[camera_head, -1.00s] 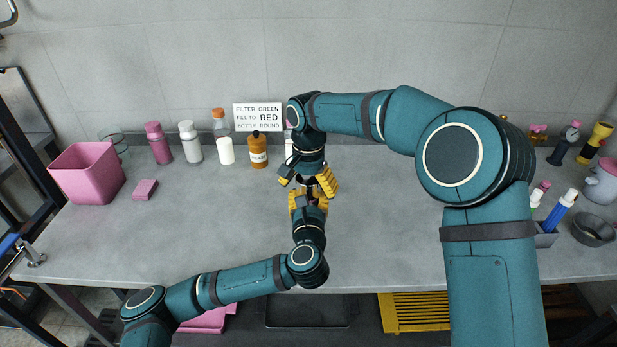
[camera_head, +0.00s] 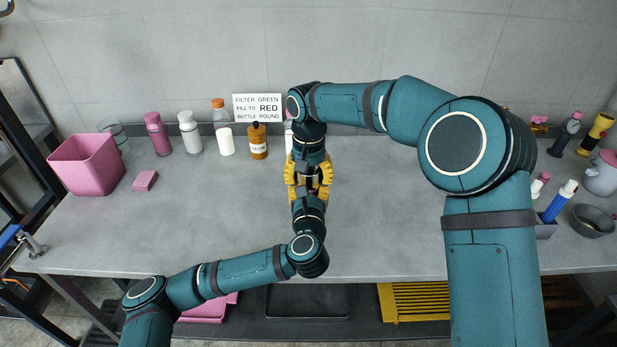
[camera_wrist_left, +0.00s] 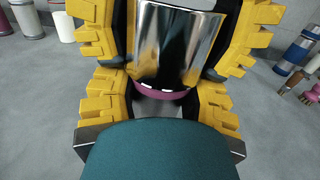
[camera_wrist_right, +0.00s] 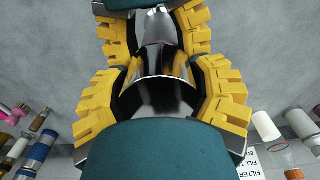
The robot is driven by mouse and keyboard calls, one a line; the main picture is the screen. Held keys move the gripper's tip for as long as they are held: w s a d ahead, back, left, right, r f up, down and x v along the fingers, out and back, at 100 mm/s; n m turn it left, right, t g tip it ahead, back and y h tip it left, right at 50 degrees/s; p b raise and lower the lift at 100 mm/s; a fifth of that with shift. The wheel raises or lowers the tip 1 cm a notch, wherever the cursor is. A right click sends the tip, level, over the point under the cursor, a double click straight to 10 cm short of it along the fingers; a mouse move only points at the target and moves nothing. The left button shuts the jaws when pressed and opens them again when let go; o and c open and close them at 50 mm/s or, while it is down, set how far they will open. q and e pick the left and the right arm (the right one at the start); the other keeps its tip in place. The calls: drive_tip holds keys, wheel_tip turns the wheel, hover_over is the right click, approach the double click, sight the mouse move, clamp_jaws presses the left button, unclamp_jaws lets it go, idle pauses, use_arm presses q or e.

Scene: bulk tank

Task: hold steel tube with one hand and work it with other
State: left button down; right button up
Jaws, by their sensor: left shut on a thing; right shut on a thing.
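The steel tube (camera_wrist_left: 180,45) is shiny and mirror-like in the left wrist view, with a magenta band at its near end. My left gripper (camera_head: 308,190) is shut on this end from the front of the table. My right gripper (camera_head: 308,170) comes from the back and is shut on the tube's other end, which shows as dark, shiny metal (camera_wrist_right: 158,65) in the right wrist view. The two grippers face each other, their yellow fingers close together. In the head view the fingers hide nearly all of the tube.
A pink bin (camera_head: 88,165), a pink block (camera_head: 145,181) and several bottles stand along the back left. A sign (camera_head: 258,107) is behind an amber bottle (camera_head: 257,142). A grey bowl (camera_head: 592,221) and tools are at the right. The grey table (camera_head: 180,235) is clear at middle left.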

drive_tip(key=n, duration=0.3)
drive_tip(key=shift+n, duration=0.4)
drive_tip(key=n, duration=0.5)
drive_tip(key=shift+r, duration=0.1)
drive_tip(key=o, duration=1.4)
